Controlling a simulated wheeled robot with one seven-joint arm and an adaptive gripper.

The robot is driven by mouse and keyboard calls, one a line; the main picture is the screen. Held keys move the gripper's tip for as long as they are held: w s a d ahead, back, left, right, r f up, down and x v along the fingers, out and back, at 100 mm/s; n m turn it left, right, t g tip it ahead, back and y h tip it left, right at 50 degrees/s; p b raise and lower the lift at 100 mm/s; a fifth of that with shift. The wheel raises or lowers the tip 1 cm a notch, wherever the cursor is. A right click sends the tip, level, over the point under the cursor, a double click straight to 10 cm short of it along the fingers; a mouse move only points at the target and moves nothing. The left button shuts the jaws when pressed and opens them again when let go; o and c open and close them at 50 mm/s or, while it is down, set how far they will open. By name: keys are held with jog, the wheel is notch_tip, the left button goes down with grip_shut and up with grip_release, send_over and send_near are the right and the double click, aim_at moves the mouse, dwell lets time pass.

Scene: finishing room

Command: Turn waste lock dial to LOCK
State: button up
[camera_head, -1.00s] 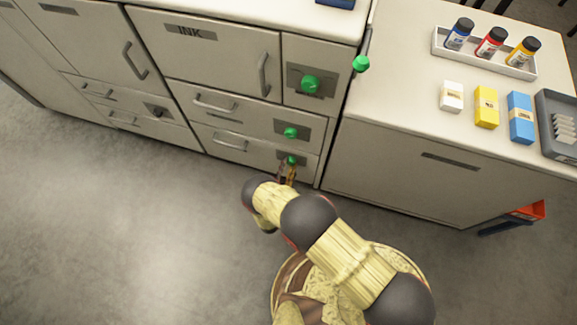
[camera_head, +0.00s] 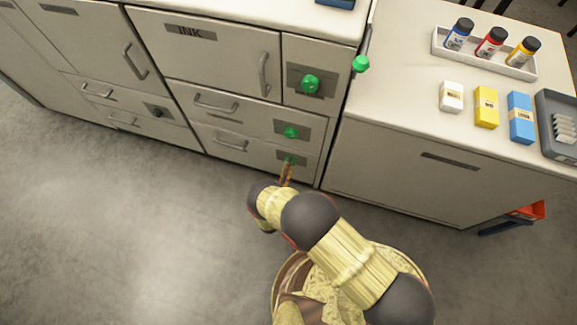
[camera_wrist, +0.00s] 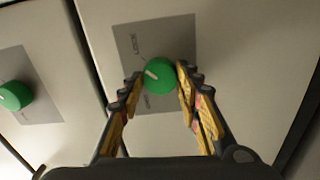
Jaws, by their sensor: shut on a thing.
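A round green dial (camera_wrist: 161,77) sits on a grey label plate (camera_wrist: 178,37) on a pale drawer front. Its white pointer mark aims to the left in the wrist view. My gripper (camera_wrist: 160,72) is shut on this dial, one finger on each side. In the head view my gripper (camera_head: 287,172) reaches the lowest green dial (camera_head: 290,160), on the bottom drawer, and partly hides it.
A second green dial (camera_head: 291,132) is on the drawer above, and a larger one (camera_head: 311,84) on the small door. A green-knobbed lever (camera_head: 361,64) stands at the counter edge. Bottles and boxes are on the right worktop (camera_head: 410,100). The floor (camera_head: 130,220) at left is clear.

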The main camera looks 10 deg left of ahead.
jog(key=shift+d+f+m, duration=0.1)
jog(key=shift+d+m, duration=0.05)
jog(key=shift+m, duration=0.35)
jog(key=o, duration=1.2)
jog(key=shift+c, duration=0.2)
jog(key=s+a, duration=0.1)
jog(key=s, duration=1.1)
